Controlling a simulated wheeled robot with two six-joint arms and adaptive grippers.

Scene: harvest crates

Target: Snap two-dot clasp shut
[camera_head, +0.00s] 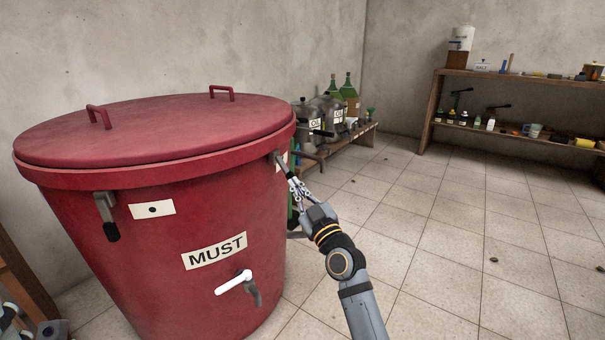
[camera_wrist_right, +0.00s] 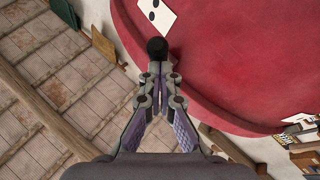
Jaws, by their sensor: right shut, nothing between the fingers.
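The big red vat marked MUST (camera_head: 160,270) has its red lid (camera_head: 150,130) on. The two-dot label (camera_wrist_right: 157,14) is on the vat wall in the right wrist view. The two-dot clasp (camera_head: 280,161) is at the vat's right side, under the rim, partly hidden by my gripper. Its black tip (camera_wrist_right: 157,48) is right at my fingertips in the wrist view; I cannot tell whether they touch. My right gripper (camera_head: 292,182) is shut and holds nothing. Grey parts at the bottom left corner seem to be my left gripper (camera_head: 52,329); its jaws are unclear.
Another clasp (camera_head: 106,215) with a black end hangs beside a one-dot label (camera_head: 152,209). A white-handled tap (camera_head: 236,282) juts from the vat's front. A low bench (camera_head: 345,142) with oil cans stands behind; shelves (camera_head: 500,77) stand far right. The tiled floor at right is mostly clear.

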